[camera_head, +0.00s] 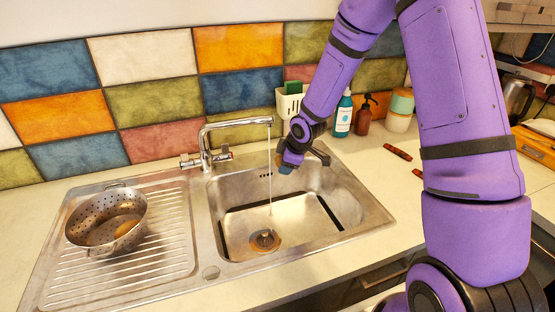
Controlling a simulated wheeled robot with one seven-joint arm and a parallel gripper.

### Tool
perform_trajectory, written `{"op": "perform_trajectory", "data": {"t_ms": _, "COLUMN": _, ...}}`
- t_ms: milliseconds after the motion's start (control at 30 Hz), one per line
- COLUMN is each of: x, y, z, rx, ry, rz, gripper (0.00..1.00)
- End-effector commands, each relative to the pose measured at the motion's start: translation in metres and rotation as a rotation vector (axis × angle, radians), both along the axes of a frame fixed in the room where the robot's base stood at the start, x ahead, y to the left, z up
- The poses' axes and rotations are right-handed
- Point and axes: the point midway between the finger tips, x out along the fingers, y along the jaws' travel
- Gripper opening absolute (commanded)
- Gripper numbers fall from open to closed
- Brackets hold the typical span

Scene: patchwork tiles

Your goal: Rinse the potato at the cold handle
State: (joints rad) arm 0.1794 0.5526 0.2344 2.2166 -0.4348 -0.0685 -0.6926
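The chrome faucet (206,143) stands behind the sink, and a thin stream of water (270,180) falls from its spout into the basin. Its left handle (187,161) and right handle (225,154) flank the base; I cannot tell for certain which is cold. My gripper (287,166) is over the back of the basin, just right of the stream and seemingly apart from it. Its fingers are small and turned away, so whether they hold anything is unclear. A yellow-brown shape, possibly the potato (126,228), lies in the metal colander (84,213).
The colander stands on the ribbed drainboard (170,262) left of the steel basin (335,225). A white caddy (287,103), a teal bottle (343,115), a brown bottle (364,117) and a jar (400,110) line the back right. Reddish-brown items (398,152) lie on the counter. Front counter is clear.

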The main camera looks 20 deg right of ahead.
Motion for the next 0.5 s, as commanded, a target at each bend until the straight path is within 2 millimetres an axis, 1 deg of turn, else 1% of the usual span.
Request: {"op": "perform_trajectory", "data": {"t_ms": 500, "x": -0.034, "y": -0.01, "z": 0.0, "rx": 0.0, "ry": 0.0, "rz": 0.0, "gripper": 0.29}}
